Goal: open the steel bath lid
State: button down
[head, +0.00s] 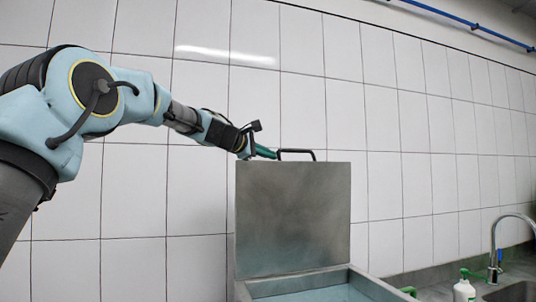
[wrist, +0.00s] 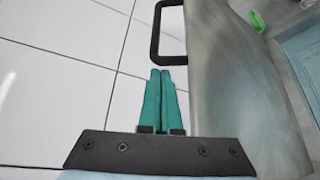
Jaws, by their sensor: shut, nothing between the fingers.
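The steel bath lid (head: 293,222) stands upright at the back of the steel bath (head: 372,281) in the head view, with the bath open in front of it. In the wrist view the lid (wrist: 235,90) rises beside my gripper, on the right. Its black handle (head: 296,151) sticks up from the lid's top edge; it also shows in the wrist view (wrist: 156,35). My gripper (head: 272,154) has green fingers and is at the top left of the lid. In the wrist view my gripper (wrist: 160,73) is shut and empty, its tips just short of the handle.
A tiled wall (head: 420,140) stands behind the lid. Pale blue liquid or bottom (head: 315,294) shows inside the bath. To the right are a white bottle with a green top (head: 464,289), a tap (head: 495,245) and a sink (head: 515,293).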

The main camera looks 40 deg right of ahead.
jog(key=s+a+f+m+h+b, duration=0.1)
jog(key=s+a+b, duration=0.3)
jog(key=s+b, duration=0.6)
jog(key=m+b, duration=0.1)
jog(key=b, duration=0.5)
jog(key=shift+s+m+t+h, duration=0.2)
jog(key=shift+m+t+h, duration=0.1)
jog(key=shift+t+h, duration=0.1)
